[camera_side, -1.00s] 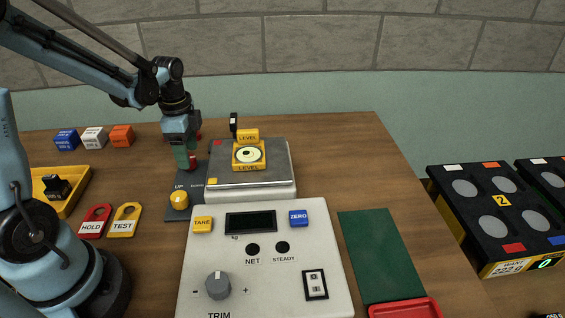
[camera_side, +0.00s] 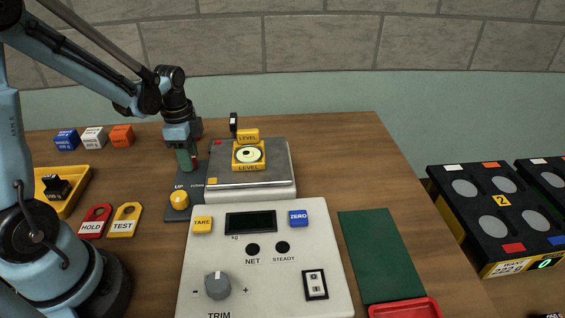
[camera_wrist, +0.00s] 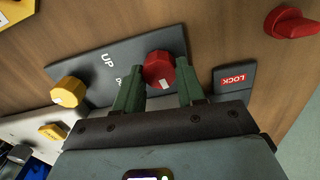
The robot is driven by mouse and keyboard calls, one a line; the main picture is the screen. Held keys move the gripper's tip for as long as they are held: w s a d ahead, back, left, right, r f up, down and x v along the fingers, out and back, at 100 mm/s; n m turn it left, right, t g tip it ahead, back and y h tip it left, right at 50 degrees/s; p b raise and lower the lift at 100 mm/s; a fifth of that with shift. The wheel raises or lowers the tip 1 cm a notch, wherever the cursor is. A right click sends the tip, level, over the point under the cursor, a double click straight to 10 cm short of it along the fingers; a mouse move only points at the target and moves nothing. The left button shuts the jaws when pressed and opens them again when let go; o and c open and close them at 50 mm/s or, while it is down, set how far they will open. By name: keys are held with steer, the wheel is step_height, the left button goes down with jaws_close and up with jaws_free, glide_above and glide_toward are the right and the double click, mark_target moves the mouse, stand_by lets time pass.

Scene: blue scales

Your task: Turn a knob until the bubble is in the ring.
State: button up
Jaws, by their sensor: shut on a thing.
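The yellow level (camera_side: 262,163) stands on the grey scale plate (camera_side: 275,180). Its round pale vial (camera_side: 249,154) shows a small dark mark near the middle; the side view is too small to tell whether the bubble is inside the ring. A yellow knob (camera_side: 180,199) is on the dark plate marked UP, and it also shows in the wrist view (camera_wrist: 69,91). A red knob (camera_wrist: 160,70) is on the same plate. My gripper (camera_wrist: 158,84) is shut on the red knob, one green finger on each side. In the side view my gripper (camera_side: 186,163) largely hides this knob.
A red LOCK label (camera_wrist: 232,79) and another red knob (camera_wrist: 290,22) lie right of the gripper. The white TRIM console (camera_side: 265,265) stands in front. Blue, white and orange cubes (camera_side: 93,138) are behind left. A green mat (camera_side: 380,255) lies right.

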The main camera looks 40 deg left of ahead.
steer(key=shift+n, duration=0.3)
steer(key=n, duration=0.9)
steer(key=shift+a, duration=0.1)
stand_by(0.4)
steer(key=o, duration=1.1)
steer(key=shift+c, duration=0.2)
steer(key=shift+w+r, duration=0.1)
step_height(320, 180, up, 12)
